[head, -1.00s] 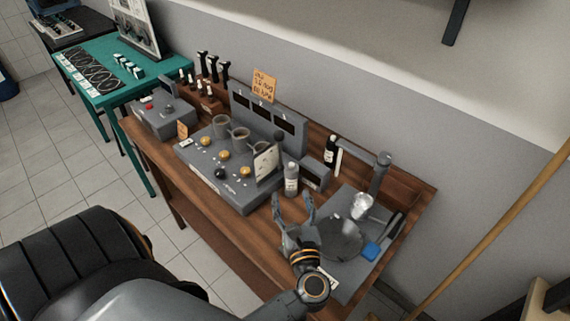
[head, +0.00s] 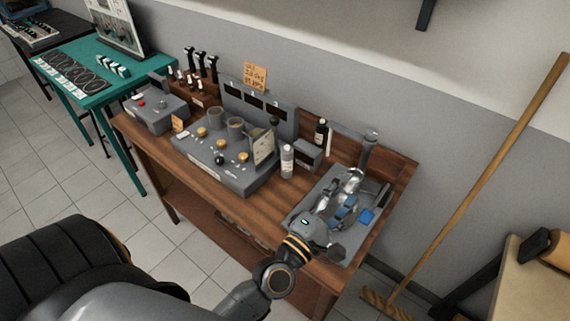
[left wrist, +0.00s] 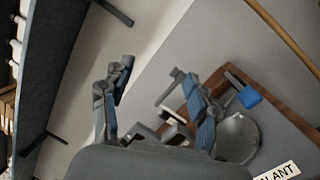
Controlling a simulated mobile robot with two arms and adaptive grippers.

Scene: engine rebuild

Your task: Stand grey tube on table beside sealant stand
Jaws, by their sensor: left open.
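A grey bottle-like tube (head: 287,161) with a pale label stands upright on the wooden table, left of a small grey box. The grey sealant stand (head: 301,203) is a flat plate at the table's right end, with an upright grey post, a shiny piece and a blue block. Its label, partly cut off, shows in the left wrist view (left wrist: 280,172). My left gripper (head: 349,194) is open over this stand, partly hiding its round dish. In the left wrist view the two fingers (left wrist: 155,100) are apart, with nothing clearly held between them. My right gripper is not in view.
A grey console (head: 215,160) with cups and knobs fills the table's middle. A black bottle (head: 321,133) stands behind the small grey box (head: 308,155). Bare wood (head: 262,205) lies along the front edge. A broom (head: 475,180) leans at the right.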

